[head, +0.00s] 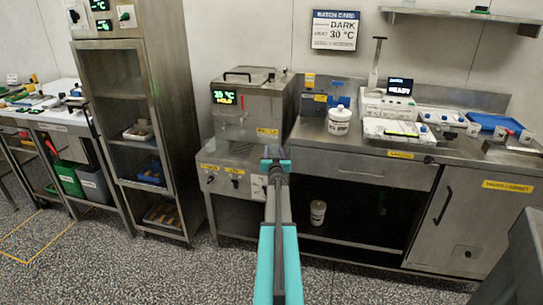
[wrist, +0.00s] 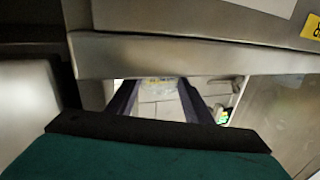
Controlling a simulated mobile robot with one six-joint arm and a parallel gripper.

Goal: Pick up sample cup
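I cannot tell for sure which thing is the sample cup. A white lidded tub (head: 339,121) with a label stands upright on the steel counter. A second pale container (head: 318,212) stands upright on the shelf below the counter. In the head view my gripper (head: 274,158) is in front of the gap between the steel tank and the counter, left of both containers; its fingers are too small to read there. In the wrist view my gripper (wrist: 160,100) has two dark fingers spread apart, with no held object visible. A pale tiled-looking surface shows between them.
A steel tank machine (head: 245,105) stands left of the counter (head: 420,151). White instruments (head: 398,130) and a blue tray (head: 490,121) sit on the counter. A steel-framed cabinet (head: 128,100) stands further left. The speckled floor in front is clear.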

